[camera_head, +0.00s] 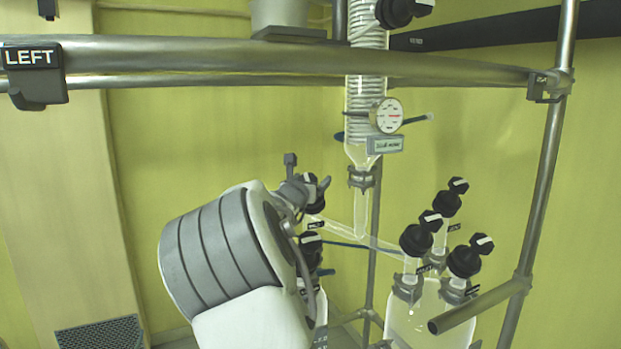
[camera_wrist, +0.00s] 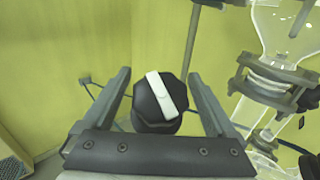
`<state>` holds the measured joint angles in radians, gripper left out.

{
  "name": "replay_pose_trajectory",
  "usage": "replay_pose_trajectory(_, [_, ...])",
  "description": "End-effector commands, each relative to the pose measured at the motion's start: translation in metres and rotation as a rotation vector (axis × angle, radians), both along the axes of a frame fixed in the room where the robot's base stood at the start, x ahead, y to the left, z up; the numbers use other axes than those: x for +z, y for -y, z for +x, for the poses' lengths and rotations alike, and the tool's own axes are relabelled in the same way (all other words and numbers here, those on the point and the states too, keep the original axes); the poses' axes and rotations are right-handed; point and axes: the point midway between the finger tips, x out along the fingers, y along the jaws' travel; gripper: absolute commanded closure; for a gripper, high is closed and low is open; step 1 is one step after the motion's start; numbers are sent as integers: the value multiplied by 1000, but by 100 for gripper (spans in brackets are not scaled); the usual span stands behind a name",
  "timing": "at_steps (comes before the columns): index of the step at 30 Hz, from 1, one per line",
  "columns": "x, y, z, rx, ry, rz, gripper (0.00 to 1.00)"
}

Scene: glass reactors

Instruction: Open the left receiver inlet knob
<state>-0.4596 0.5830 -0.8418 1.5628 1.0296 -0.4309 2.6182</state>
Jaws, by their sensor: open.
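A black knob with a white bar across its top (camera_wrist: 160,98) stands between the two fingers of my gripper (camera_wrist: 158,76) in the wrist view. Its bar runs nearly upright, leaning slightly left at the top. My gripper is open, with a gap on each side of the knob. In the head view my gripper (camera_head: 306,182) is at the upper black knob (camera_head: 315,205) of the left glassware, partly covering it. A second black knob (camera_head: 312,250) sits just below. The left receiver is mostly hidden behind my arm. No label is readable on the knobs.
The right receiver (camera_head: 425,318) carries several black knobs (camera_head: 417,240). A glass coil column with a gauge (camera_head: 387,115) hangs centrally, with a glass tube branching below. Metal rails (camera_head: 220,60) cross above. A clamped glass joint (camera_wrist: 265,85) is close on the right in the wrist view.

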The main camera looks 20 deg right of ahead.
Motion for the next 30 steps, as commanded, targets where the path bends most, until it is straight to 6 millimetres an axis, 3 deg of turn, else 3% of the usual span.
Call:
replay_pose_trajectory(9, [0,1,2,0,-1,-1,8])
replay_pose_trajectory(23, [0,1,1,0,-1,-1,91])
replay_pose_trajectory(30, [-2,1,1,7,-1,-3,94])
